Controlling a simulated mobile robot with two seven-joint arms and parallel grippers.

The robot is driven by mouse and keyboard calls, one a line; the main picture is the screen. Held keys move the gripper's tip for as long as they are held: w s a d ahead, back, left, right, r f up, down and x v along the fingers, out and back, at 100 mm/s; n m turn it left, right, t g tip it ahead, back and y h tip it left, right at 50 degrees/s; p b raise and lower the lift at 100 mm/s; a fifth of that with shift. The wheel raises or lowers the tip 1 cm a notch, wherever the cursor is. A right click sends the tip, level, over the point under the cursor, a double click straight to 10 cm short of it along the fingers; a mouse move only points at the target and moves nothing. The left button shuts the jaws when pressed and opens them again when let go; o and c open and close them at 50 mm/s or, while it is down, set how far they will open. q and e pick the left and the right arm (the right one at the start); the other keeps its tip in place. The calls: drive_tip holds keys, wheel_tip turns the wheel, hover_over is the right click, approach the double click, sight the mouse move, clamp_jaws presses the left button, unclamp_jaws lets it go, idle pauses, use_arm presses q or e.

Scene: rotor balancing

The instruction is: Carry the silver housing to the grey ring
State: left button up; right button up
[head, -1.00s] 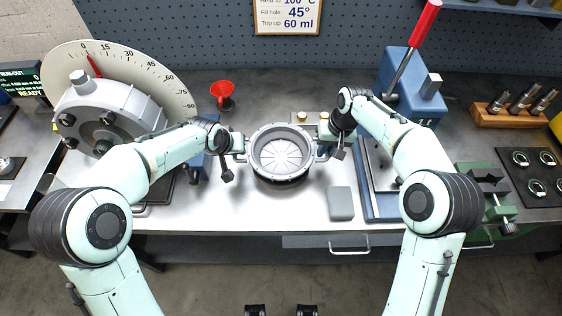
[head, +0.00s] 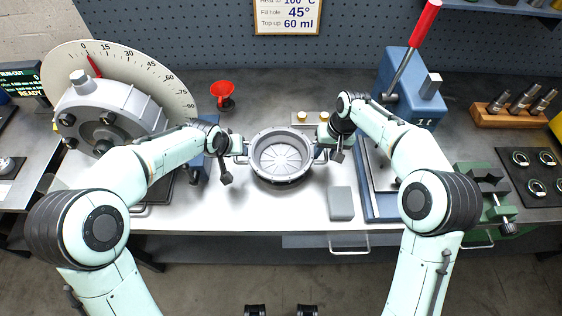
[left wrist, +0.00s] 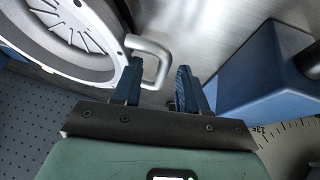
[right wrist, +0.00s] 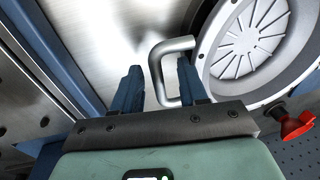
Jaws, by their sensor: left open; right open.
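The silver housing (head: 283,178) is a round, open bowl with a finned floor, sitting upright at the middle of the bright worktop. It has a loop handle on each side. My left gripper (head: 238,147) is open at the left handle; in the left wrist view that handle (left wrist: 163,58) lies between the spread fingers. My right gripper (head: 322,147) is open at the right handle; in the right wrist view that handle (right wrist: 158,66) lies between its spread fingers. I cannot make out a separate grey ring; the area under the housing is hidden.
A large dial fixture (head: 105,108) is at the left. A blue press (head: 412,100) with a red lever stands at the right. A grey block (head: 341,203) lies front right of the housing. The worktop in front is clear.

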drive_tip(key=shift+r, duration=0.15)
use_arm(q)
drive_tip(key=v, duration=1)
drive_tip(key=shift+s+r, duration=0.2)
drive_tip(key=shift+r, duration=0.15)
use_arm(e)
wheel_tip(320, 180, up, 12)
drive_tip(key=d, duration=0.2)
drive_tip(key=shift+s+f, duration=0.25)
drive_tip(key=shift+s, duration=0.15)
